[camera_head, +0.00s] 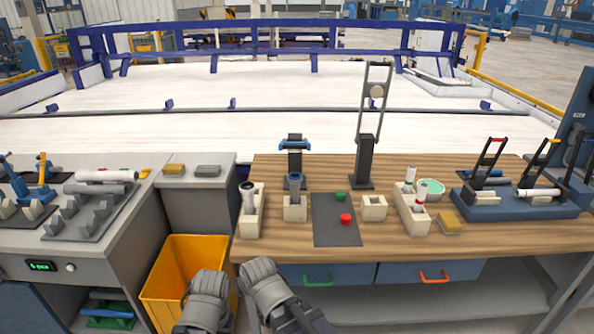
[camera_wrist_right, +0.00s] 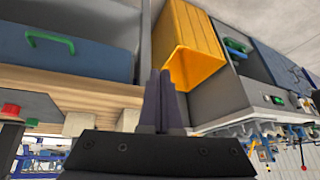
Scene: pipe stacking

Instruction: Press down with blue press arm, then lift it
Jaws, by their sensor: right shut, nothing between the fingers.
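The blue press (camera_head: 294,146) stands at the back left of the wooden table, a dark post with a blue crossbar at its top. The crossbar sits low near the post's top; whether it touches anything below is unclear. In front of it, a blue-grey pipe (camera_head: 295,184) stands upright in a beige block (camera_head: 295,211). My right gripper (camera_wrist_right: 164,88) is shut and empty in the right wrist view, near the table's front edge. In the head view only my arm links show at the bottom, in front of the table. My left gripper's fingers are out of sight.
A second press (camera_head: 366,160) has its arm raised high. A beige block (camera_head: 251,222) with a pipe, a dark mat (camera_head: 336,230) with red and green buttons, and an empty block (camera_head: 373,207) are nearby. A yellow bin (camera_head: 185,262) stands left of the table.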

